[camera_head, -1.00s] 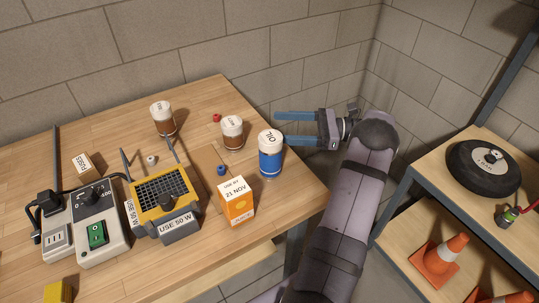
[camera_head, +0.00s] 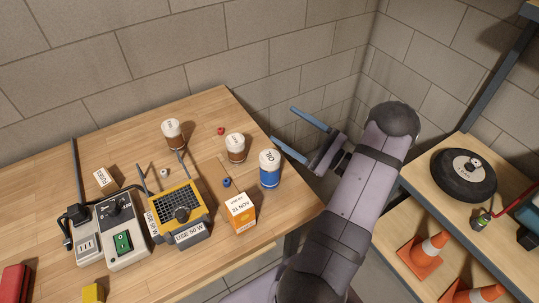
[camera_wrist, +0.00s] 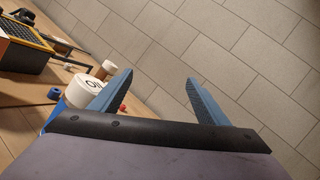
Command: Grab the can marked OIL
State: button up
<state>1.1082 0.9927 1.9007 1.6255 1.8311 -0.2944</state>
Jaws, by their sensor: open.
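The can marked OIL (camera_head: 270,172) is blue with a white top and stands upright near the right edge of the wooden table. My gripper (camera_head: 284,128) is open and empty, behind and to the right of the can in the head view. Its two blue fingers are spread apart. In the wrist view, the OIL can (camera_wrist: 80,92) shows at the left, partly hidden behind the left finger. The gap between the fingers (camera_wrist: 160,90) shows only wall.
An orange and white carton (camera_head: 240,212) stands just in front of the can. Two brown cans with white tops (camera_head: 236,150) (camera_head: 173,134) stand to its left. A yellow-framed heater (camera_head: 180,206) and a switch box (camera_head: 122,234) are further left. A shelf (camera_head: 440,142) stands at right.

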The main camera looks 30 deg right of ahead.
aim_at(277, 170)
jog(key=s+a+f+m+t+h+p, duration=0.1)
jog(key=s+a+f+m+h+p, duration=0.1)
jog(key=s+a+m+h+p, duration=0.45)
jog(key=f+m+b, duration=0.1)
jog(key=f+b, duration=0.1)
jog(key=f+m+g+b, duration=0.1)
jog(key=f+b, duration=0.1)
jog(key=w+f+m+h+b, duration=0.1)
jog(key=f+b, duration=0.1)
jog(key=shift+w+a+f+g+b, duration=0.1)
jog(key=shift+a+g+b, duration=0.2)
jog(key=shift+a, duration=0.05)
jog(key=shift+w+d+f+m+h, duration=0.15)
jog(key=shift+w+f+m+h, duration=0.1)
jog(key=shift+f+m, duration=0.3)
jog(key=shift+r, duration=0.1)
jog(key=shift+w, duration=0.2)
